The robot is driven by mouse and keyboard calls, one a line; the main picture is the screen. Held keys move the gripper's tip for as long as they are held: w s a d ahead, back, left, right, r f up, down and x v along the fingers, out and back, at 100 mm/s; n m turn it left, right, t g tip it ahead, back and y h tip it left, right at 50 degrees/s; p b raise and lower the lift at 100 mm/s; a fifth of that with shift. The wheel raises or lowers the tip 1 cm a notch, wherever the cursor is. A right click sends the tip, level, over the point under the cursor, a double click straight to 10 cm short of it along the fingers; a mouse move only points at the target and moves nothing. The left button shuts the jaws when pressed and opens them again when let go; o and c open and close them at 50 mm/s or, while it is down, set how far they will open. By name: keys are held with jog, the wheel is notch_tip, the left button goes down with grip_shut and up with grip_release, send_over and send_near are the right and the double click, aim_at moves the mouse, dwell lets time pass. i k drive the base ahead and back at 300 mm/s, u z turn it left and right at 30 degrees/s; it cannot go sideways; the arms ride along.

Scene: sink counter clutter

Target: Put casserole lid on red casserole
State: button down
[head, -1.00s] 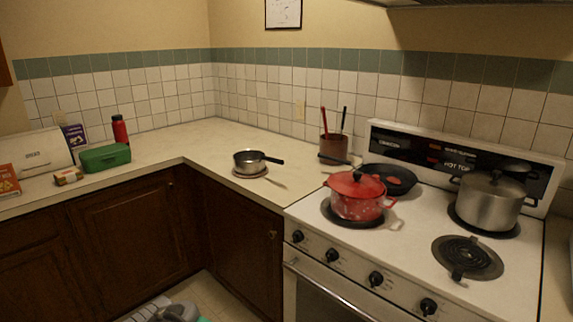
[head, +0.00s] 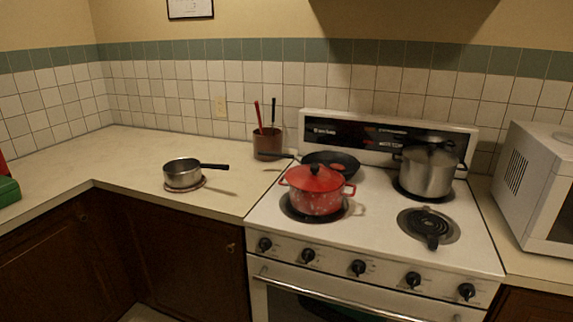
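The red casserole (head: 317,199) is a speckled red pot with two side handles, standing on the front left burner of the stove. A red casserole lid (head: 312,178) with a dark knob lies on top of it and covers its opening. At this size I cannot tell whether the lid is seated exactly all around. My gripper is not in view.
A black frying pan (head: 340,163) sits close behind the casserole, and a steel pot (head: 428,172) stands at the back right. A small saucepan (head: 183,173) and utensil holder (head: 267,144) stand on the counter; a microwave (head: 535,185) is at right.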

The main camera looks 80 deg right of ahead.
aim_at(313, 178)
jog(key=z, duration=0.5)
jog(key=i, duration=0.7)
jog(key=z, duration=0.85)
